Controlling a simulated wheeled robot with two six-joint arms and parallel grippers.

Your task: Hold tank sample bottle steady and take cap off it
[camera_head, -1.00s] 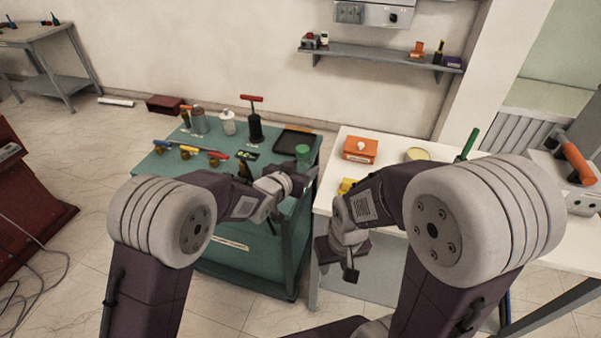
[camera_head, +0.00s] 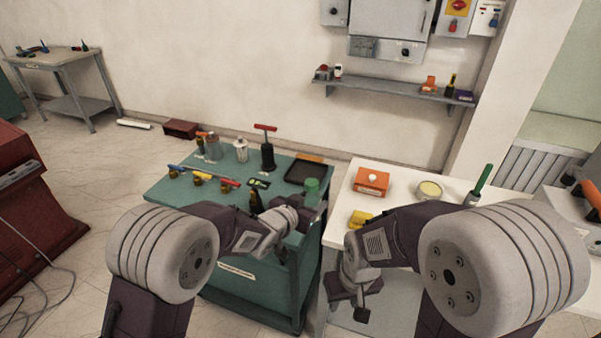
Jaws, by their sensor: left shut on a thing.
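The tank sample bottle shows as a green cap (camera_head: 312,185) at the right end of the teal cart. My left gripper (camera_head: 311,204) is shut on the bottle just below the cap, and gripper and wrist hide most of its body. The bottle looks upright, and I cannot tell whether its base touches the cart top. My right gripper (camera_head: 358,306) hangs lower, in front of the white table's edge, apart from the bottle. Its fingers are small and dark, so I cannot tell whether they are open.
The teal cart (camera_head: 240,275) holds several tools and bottles, and a black tray (camera_head: 305,172) behind the green cap. The white table (camera_head: 400,180) on the right bears an orange box (camera_head: 372,182), a round tin (camera_head: 429,190) and a yellow item (camera_head: 360,218). A gap separates cart and table.

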